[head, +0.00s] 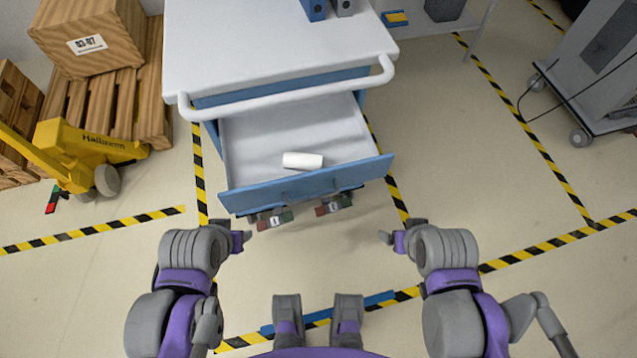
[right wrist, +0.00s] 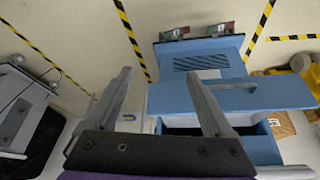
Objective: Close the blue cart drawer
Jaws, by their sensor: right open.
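The blue cart's drawer (head: 306,182) is pulled open toward me in the head view, with its grey inside showing. A white cylinder (head: 302,160) lies inside it near the front panel. The blue drawer front also shows in the right wrist view (right wrist: 275,94), which looks turned over. My left gripper (head: 246,238) is in front of the drawer's left corner, apart from it; its jaws are too small to judge. My right gripper (head: 385,237) is in front of the drawer's right corner, also apart. In the right wrist view its two fingers (right wrist: 158,75) are spread and empty.
The cart's white top (head: 270,45) has a rounded push handle (head: 290,99) above the drawer. A yellow pallet jack (head: 85,150) and wooden crate (head: 88,35) stand left. A grey wheeled unit (head: 595,60) stands far right.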

